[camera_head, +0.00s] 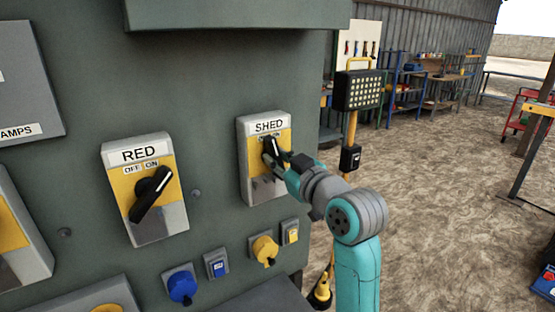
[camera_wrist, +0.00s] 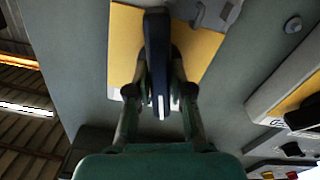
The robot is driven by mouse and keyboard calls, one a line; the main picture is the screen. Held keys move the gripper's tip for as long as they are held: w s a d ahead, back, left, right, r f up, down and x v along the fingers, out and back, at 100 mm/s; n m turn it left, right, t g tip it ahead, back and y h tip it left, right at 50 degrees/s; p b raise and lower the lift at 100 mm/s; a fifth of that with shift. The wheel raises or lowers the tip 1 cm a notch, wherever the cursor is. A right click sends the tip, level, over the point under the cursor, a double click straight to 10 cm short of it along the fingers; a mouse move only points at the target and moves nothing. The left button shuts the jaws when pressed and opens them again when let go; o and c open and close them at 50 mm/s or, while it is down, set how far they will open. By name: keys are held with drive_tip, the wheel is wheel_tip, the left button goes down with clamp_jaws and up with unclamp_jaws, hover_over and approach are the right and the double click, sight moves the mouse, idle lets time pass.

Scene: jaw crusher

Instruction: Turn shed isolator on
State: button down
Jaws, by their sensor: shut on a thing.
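The shed isolator (camera_head: 248,178) is a grey box with a yellow plate, labelled SHED, on the green panel. Its black rotary handle (camera_head: 269,150) sits below the OFF and ON labels, which are partly covered. My gripper (camera_head: 276,160) is at the handle. In the wrist view the dark handle (camera_wrist: 157,60), with a white line on its end, stands between the two fingers of my gripper (camera_wrist: 159,92), which are shut on it. The yellow plate (camera_wrist: 205,50) shows behind it. Which label the handle points at is hard to tell.
The RED isolator (camera_head: 140,215) with its black handle is to the left. Blue (camera_head: 181,287) and yellow (camera_head: 264,249) sockets sit below. A work light on a yellow stand (camera_head: 358,90) is right of the panel. Open dirt floor (camera_head: 440,200) lies to the right.

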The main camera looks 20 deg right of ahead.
drive_tip(key=m, duration=0.6)
drive_tip(key=shift+d, duration=0.1)
drive_tip(key=m, duration=0.6)
drive_tip(key=shift+w+d+f, duration=0.1)
drive_tip(key=shift+m, duration=0.3)
drive_tip(key=c, duration=1)
unclamp_jaws()
drive_tip(key=shift+c, duration=0.2)
drive_tip(key=v, duration=1.2)
